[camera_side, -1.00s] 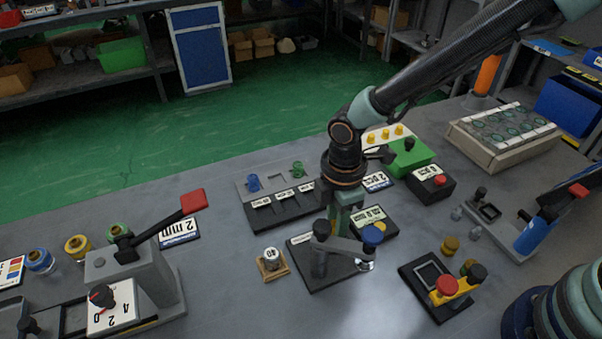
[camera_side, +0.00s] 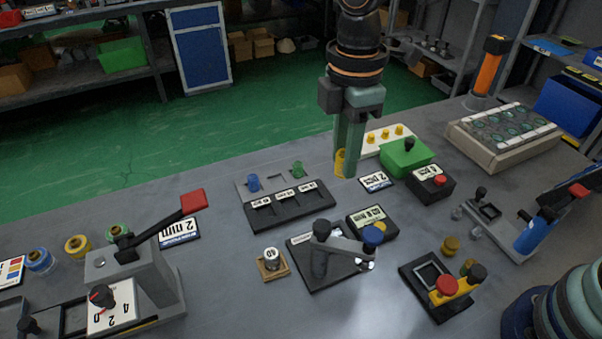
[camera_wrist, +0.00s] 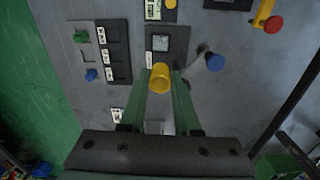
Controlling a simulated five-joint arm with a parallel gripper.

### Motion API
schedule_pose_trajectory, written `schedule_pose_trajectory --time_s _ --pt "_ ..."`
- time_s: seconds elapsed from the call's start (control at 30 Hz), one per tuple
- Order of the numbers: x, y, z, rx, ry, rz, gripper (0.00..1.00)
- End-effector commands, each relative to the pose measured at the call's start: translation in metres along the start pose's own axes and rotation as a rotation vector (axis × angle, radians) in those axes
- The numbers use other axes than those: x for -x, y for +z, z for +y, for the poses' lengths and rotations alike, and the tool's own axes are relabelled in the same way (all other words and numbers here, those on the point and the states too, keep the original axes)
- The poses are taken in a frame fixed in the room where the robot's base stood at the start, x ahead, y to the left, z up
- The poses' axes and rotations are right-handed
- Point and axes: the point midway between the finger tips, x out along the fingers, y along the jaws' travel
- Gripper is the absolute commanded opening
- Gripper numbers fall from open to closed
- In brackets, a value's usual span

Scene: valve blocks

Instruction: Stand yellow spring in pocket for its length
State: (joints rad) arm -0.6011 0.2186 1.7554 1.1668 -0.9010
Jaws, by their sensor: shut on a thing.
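The yellow spring (camera_side: 340,162) is held upright at the fingertips of my gripper (camera_side: 347,160), in the air above the table. In the wrist view the yellow spring (camera_wrist: 160,79) sits between the two green fingers of my gripper (camera_wrist: 160,88), which are shut on it. The dark pocket rack (camera_side: 290,212) has a row of labels, too small to read. It also shows at the left of the wrist view (camera_wrist: 116,38). A blue spring (camera_side: 253,183) and a green spring (camera_side: 297,169) stand at the rack's back. The gripper is to the right of the rack and above table height.
A lever fixture with a blue knob (camera_side: 373,234) stands in front of the rack. A labelled block (camera_side: 370,214), a green box (camera_side: 406,158) and a black box with a red button (camera_side: 436,184) stand to the right.

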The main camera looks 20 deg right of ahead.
Motion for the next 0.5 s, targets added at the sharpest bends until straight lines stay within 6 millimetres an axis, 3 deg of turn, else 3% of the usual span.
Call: schedule_pose_trajectory --time_s 0.1,0.27,0.5 --pt "0.019 0.000 0.001 0.000 0.003 0.002 0.00" --pt "0.032 -0.002 0.002 -0.005 0.000 0.000 0.00" --pt "0.040 -0.024 0.028 -0.091 -0.001 -0.001 0.00"
